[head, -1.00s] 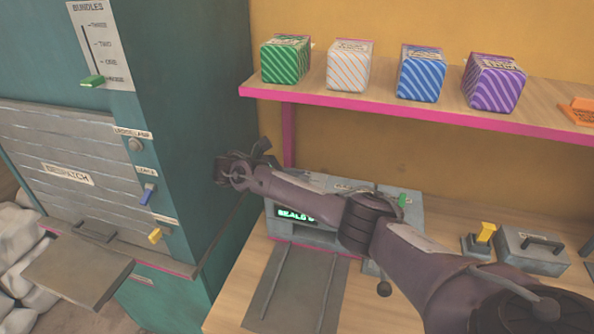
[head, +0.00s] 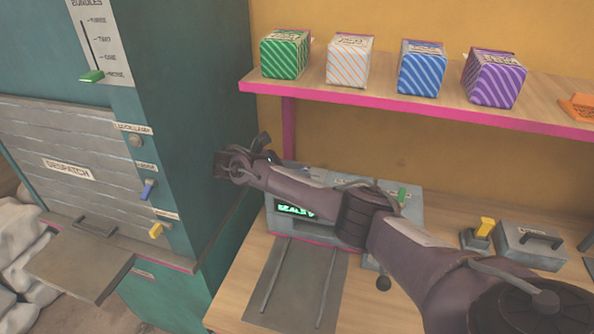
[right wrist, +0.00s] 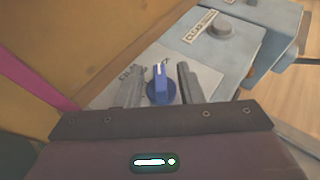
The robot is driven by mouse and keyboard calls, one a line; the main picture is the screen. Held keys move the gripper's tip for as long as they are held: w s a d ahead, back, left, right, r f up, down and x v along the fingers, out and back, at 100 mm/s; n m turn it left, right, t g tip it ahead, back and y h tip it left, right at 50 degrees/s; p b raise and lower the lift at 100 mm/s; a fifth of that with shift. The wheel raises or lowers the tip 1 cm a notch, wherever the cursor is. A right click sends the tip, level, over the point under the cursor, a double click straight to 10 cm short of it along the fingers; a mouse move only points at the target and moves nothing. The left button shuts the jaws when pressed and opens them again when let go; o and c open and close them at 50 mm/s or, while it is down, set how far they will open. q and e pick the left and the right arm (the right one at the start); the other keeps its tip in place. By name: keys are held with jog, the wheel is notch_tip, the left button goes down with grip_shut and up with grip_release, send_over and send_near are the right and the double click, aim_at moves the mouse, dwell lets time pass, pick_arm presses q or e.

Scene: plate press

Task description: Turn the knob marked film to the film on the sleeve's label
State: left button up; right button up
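The blue film knob (right wrist: 161,90) stands on a pale plate in the right wrist view, with a white mark on its ridge. A partly covered label reading roughly "FILM" is beside it. My right gripper (right wrist: 158,86) is open, with one finger on each side of the knob and small gaps showing. In the head view my right gripper (head: 268,150) is at the back left of the grey sealing machine (head: 410,215), and my arm covers much of that machine. No sleeve or sleeve label can be made out. My left gripper is not in view.
A shelf (head: 400,105) above holds green, white-orange, blue and purple striped boxes. The teal despatch cabinet (head: 185,120) stands close at left. A second labelled knob (right wrist: 221,24) sits on the machine.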

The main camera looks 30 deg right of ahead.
jog(key=p+v, duration=0.2)
jog(key=v, duration=0.4)
jog(key=shift+a+r+p, duration=0.15)
jog(key=shift+a+p, duration=0.05)
jog(key=shift+p, duration=0.1)
jog(key=shift+w+a+r, duration=0.1)
jog(key=shift+a, duration=0.4)
